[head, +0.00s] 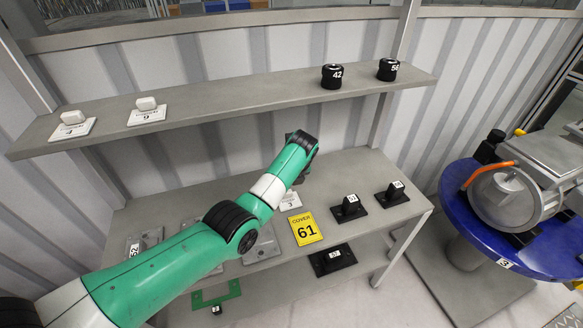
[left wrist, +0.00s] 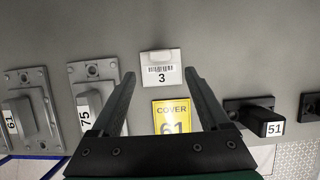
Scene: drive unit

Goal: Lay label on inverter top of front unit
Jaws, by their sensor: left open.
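A white label card with a barcode and the number 3 (left wrist: 160,76) lies on the lower shelf; in the head view it (head: 291,202) is partly hidden by my arm. A yellow COVER 61 plate (head: 306,230) lies beside it, and shows between my fingers in the left wrist view (left wrist: 171,108). My left gripper (left wrist: 160,84) is open and empty, its fingertips either side of the white card's near part; I cannot tell the height. In the head view the gripper is mostly hidden behind its wrist. The drive unit, with a grey top (head: 550,153), stands at right. My right gripper is not in view.
Grey parts marked 61 (left wrist: 20,115) and 75 (left wrist: 92,100) lie left of the card; a black part 51 (left wrist: 258,120) lies right. The unit rests on a blue round table (head: 470,222).

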